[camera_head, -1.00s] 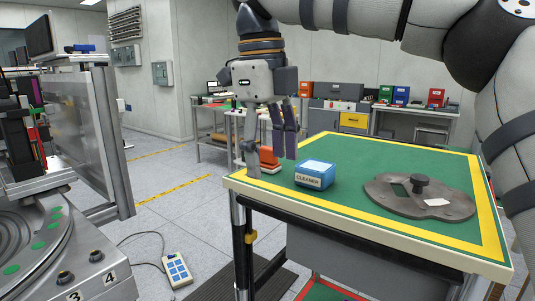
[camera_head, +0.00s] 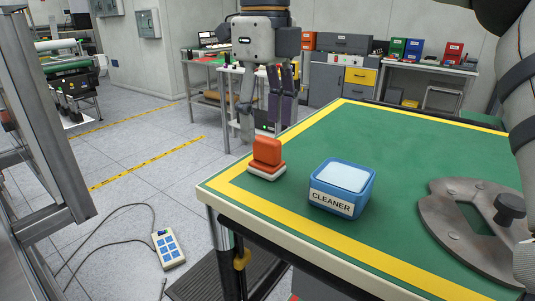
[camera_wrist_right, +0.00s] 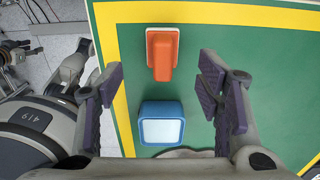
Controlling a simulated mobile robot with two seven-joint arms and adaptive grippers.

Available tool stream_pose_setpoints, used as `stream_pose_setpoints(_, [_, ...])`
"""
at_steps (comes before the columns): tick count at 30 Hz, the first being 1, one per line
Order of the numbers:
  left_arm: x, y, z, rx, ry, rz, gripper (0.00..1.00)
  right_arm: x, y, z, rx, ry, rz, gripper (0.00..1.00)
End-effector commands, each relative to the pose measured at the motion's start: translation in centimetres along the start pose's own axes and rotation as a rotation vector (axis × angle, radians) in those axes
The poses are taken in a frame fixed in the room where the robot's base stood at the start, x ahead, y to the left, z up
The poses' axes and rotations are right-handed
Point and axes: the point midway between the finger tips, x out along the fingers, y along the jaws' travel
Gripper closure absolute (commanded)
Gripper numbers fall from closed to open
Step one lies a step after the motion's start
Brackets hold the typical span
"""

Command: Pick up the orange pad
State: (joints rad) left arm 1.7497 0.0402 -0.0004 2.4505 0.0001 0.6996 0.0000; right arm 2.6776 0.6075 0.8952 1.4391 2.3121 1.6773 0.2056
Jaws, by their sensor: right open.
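A grey metal plate with a black knob (camera_head: 470,222) lies at the table's right. The blue box (camera_wrist_right: 162,123) is close to the pad in the wrist view. Green surface behind the pad is clear. A cable and button box (camera_head: 168,248) lie on the floor.

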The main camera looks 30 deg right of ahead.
Motion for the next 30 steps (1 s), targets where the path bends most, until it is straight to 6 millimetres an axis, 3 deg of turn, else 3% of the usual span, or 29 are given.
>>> stream_pose_setpoints(10, [-0.2, 0.0, -0.2, 0.0, 0.009, 0.001, 0.6, 5.7, -0.1, -0.3, 0.0, 0.001, 0.0, 0.4])
stream_pose_setpoints(18, [-0.2, 0.0, -0.2, 0.0, 0.01, 0.001, 0.6, 6.6, -0.1, -0.2, 0.0, -0.002, -0.001, 0.4])
stream_pose_setpoints(19, [-0.2, 0.0, -0.2, 0.0, 0.01, 0.001, 0.6, 6.6, -0.1, -0.2, 0.0, -0.002, -0.001, 0.42])
stream_pose_setpoints(26, [-0.2, 0.0, -0.2, 0.0, 0.009, 0.001, 0.6, 6.5, -0.1, -0.2, 0.0, -0.001, -0.001, 0.93])
stream_pose_setpoints(30, [-0.2, 0.0, -0.2, 0.0, 0.009, 0.001, 0.6, 6.5, -0.1, -0.2, 0.0, -0.001, -0.001, 0.93])
